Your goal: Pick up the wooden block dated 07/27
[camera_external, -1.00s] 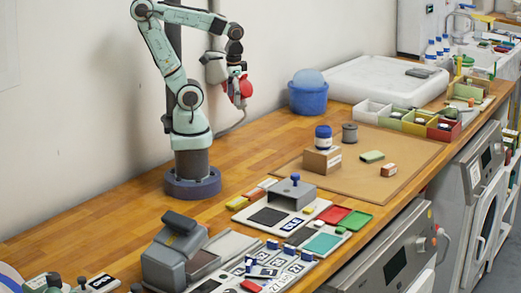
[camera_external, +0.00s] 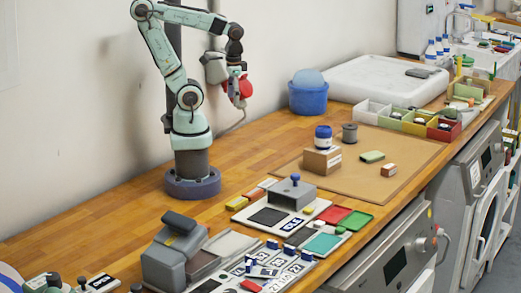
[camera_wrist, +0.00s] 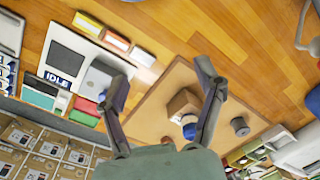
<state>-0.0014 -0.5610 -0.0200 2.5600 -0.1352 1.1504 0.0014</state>
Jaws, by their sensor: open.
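A tan wooden block (camera_external: 322,161) stands on the brown mat, with a blue-lidded jar (camera_external: 323,137) on top of it. It also shows in the wrist view (camera_wrist: 182,103), between my fingers but well beyond them. A small reddish-brown block (camera_external: 389,169) lies further right on the mat. No 07/27 date is readable on either block. My gripper (camera_wrist: 160,80) is open and empty, with its two fingers spread apart. In the external view it hangs high above the bench by the wall, left of the mat and clear of both blocks.
A grey spool (camera_external: 349,133) and a green block (camera_external: 372,156) are on the brown mat (camera_external: 415,160). Divided coloured bins (camera_external: 410,122) stand behind. A stamping station (camera_external: 292,192) and a grey machine (camera_external: 172,258) are in front. A blue tub (camera_external: 308,97) stands near the wall.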

